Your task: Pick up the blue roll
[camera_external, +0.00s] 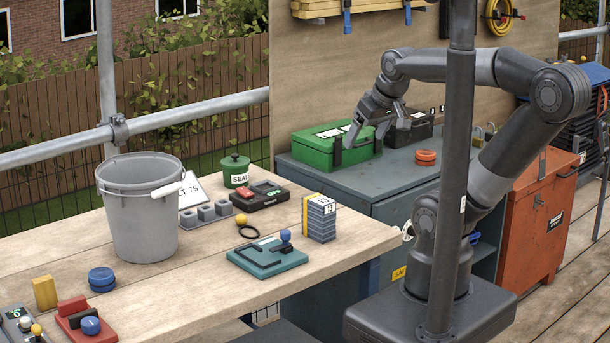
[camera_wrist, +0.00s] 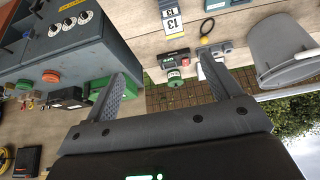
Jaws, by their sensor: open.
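The blue roll (camera_external: 102,279) lies on the wooden bench (camera_external: 190,295) at the lower left of the external view, in front of the grey bucket. It looks like a short, grooved blue cylinder. I cannot make it out in the wrist view. My gripper (camera_external: 372,132) is open and empty, with its fingers spread. It is at the upper middle of the external view, in front of or above the green case, far to the right of the roll. Both fingers also show in the wrist view (camera_wrist: 167,74).
A grey bucket (camera_external: 145,225) stands behind the roll. A yellow block (camera_external: 45,292) and a red device with a blue knob (camera_external: 85,322) are close to it. A teal device (camera_external: 272,256) and a numbered stack (camera_external: 319,218) lie rightward. The green case (camera_external: 330,150) sits on a grey cabinet.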

